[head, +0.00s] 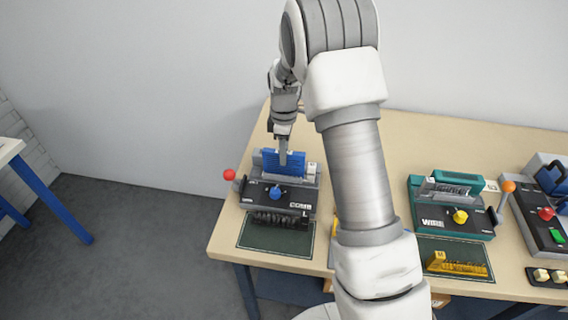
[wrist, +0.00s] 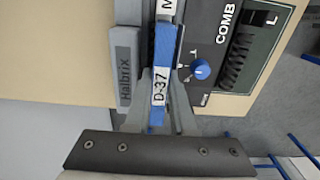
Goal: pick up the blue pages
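The blue pages (head: 290,160) stand upright at the back of the dark COMB machine (head: 296,196), at the left of the table. In the wrist view the blue pages (wrist: 168,45) show as a narrow blue strip with a white D-37 label. My gripper (head: 283,160) points down at the blue pages. In the wrist view my gripper (wrist: 163,80) has one finger on each side of the strip, very close to it. I cannot tell whether the fingers press on it. The lower part of the pages is hidden in the machine.
The COMB machine has a blue knob (head: 275,193) and a red-balled lever (head: 229,175). A green WIRE machine (head: 450,208), a yellow comb-like piece (head: 455,264) and another dark machine (head: 540,215) stand to the right. My arm hides the table's middle.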

